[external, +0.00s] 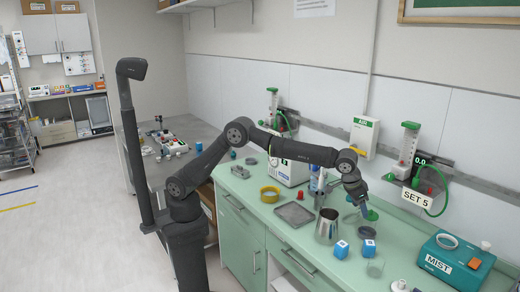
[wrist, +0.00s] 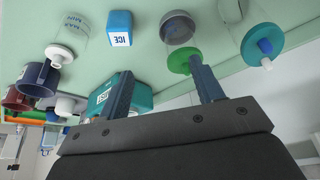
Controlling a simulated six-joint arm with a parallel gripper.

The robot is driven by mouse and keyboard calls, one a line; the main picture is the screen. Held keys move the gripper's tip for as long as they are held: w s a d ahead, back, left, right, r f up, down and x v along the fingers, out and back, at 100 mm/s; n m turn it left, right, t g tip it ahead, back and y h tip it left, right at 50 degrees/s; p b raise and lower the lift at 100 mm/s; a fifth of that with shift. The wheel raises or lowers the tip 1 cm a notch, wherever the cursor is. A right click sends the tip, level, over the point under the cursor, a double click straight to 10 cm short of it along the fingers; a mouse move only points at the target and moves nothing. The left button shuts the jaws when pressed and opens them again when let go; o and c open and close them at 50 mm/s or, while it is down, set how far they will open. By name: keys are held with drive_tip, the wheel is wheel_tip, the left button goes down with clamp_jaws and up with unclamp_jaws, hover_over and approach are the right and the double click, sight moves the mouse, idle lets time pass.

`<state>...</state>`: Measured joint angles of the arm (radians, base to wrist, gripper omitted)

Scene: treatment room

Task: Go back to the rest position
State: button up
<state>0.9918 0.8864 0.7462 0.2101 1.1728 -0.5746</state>
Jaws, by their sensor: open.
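My gripper (external: 360,207) is at the end of my bent arm, over the green counter (external: 300,238) near the metal jug. In the wrist view my gripper (wrist: 160,70) has its two fingers apart with nothing held between them. A green disc (wrist: 181,61) shows right by the tip of the right finger; I cannot tell whether they touch. No marker of a rest position shows in either view.
A metal jug (external: 327,228), blue ICE cubes (external: 341,250), a clear cup (external: 375,267) and a teal MIST box (external: 452,262) stand close around. The wall is behind; open floor (external: 60,230) lies left.

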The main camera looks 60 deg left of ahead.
drive_tip(key=w+a+r+n+y, duration=0.1)
drive_tip(key=w+a+r+n, duration=0.2)
drive_tip(key=w+a, duration=0.4)
drive_tip(key=w+a+r+n+y, duration=0.2)
drive_tip(key=w+a+r+n, duration=0.2)
drive_tip(key=a, duration=1.6)
drive_tip(key=w+a+r+n+y, duration=0.1)
drive_tip(key=w+a+r+n, duration=0.3)
drive_tip(key=w+a, duration=0.7)
drive_tip(key=a+n, duration=0.1)
drive_tip(key=a, duration=0.1)
drive_tip(key=shift+a+n+y, duration=0.35)
drive_tip(key=shift+n+y, duration=0.05)
drive_tip(key=shift+d, duration=0.1)
drive_tip(key=s+d+f+m+h, duration=0.1)
drive_tip(key=s+d+f+m, duration=0.1)
drive_tip(key=d, duration=0.7)
drive_tip(key=s+d+f+m+h, duration=0.1)
drive_tip(key=s+d+f+m, duration=0.1)
drive_tip(key=d, duration=0.8)
drive_tip(key=shift+s+f+m, duration=0.4)
drive_tip(key=shift+s+m, duration=0.4)
drive_tip(key=shift+s, duration=0.15)
